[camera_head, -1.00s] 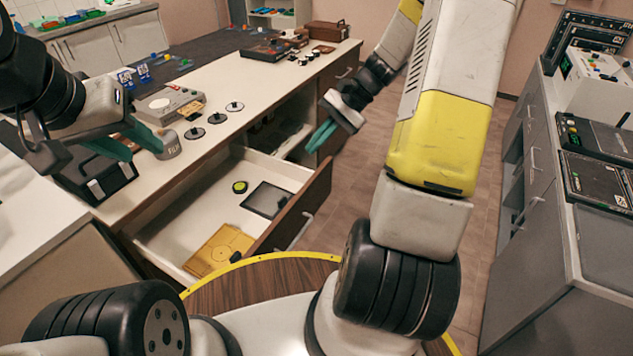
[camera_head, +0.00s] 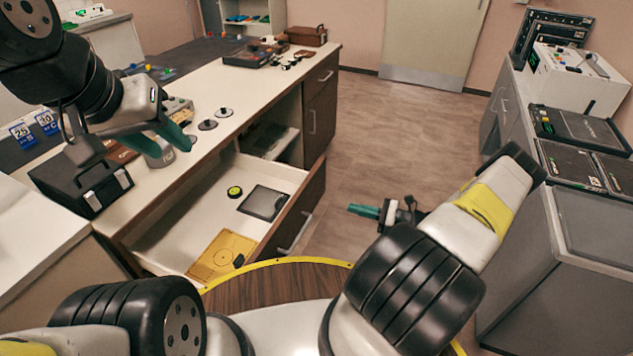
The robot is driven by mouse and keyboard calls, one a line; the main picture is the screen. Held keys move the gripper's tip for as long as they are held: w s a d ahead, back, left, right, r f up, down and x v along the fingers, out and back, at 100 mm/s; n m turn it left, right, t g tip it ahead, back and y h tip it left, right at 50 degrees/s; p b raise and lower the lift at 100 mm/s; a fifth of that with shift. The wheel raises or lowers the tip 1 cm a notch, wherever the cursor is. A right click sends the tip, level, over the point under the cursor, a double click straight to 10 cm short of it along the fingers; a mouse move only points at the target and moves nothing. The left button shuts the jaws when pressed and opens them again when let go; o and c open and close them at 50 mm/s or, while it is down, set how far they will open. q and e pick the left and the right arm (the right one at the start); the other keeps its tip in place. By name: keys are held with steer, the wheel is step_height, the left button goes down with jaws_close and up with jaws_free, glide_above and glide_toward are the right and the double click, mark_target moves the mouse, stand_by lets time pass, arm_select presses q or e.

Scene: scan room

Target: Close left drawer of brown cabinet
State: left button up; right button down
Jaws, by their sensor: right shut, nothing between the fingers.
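The brown cabinet (camera_head: 321,110) has a light worktop and brown fronts. Its near drawer (camera_head: 296,222) stands pulled out, its brown front and bar handle facing right. Inside lie a yellow board (camera_head: 222,256), a dark flat frame (camera_head: 264,203) and a small yellow-green round thing (camera_head: 235,191). My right gripper (camera_head: 350,209) is shut and empty, to the right of the drawer front and apart from it, pointing left. My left gripper (camera_head: 165,143) is above the worktop at the left, its teal fingers spread, with nothing seen held.
A black case (camera_head: 82,182) and several dark discs (camera_head: 208,124) are on the worktop. An open space with a shelf (camera_head: 268,141) lies beyond the drawer. Grey cabinets (camera_head: 580,250) with equipment stand at the right. The floor (camera_head: 390,130) between is clear.

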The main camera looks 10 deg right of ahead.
mark_target(311, 198)
steer(key=shift+m+t, duration=0.6)
steer(key=shift+t, duration=0.1)
steer(key=x, duration=0.4)
steer(key=f+x, duration=0.1)
steer(key=x, duration=0.8)
steer(key=shift+a+f, duration=0.1)
steer(key=shift+f, duration=0.3)
steer(key=shift+a, duration=0.1)
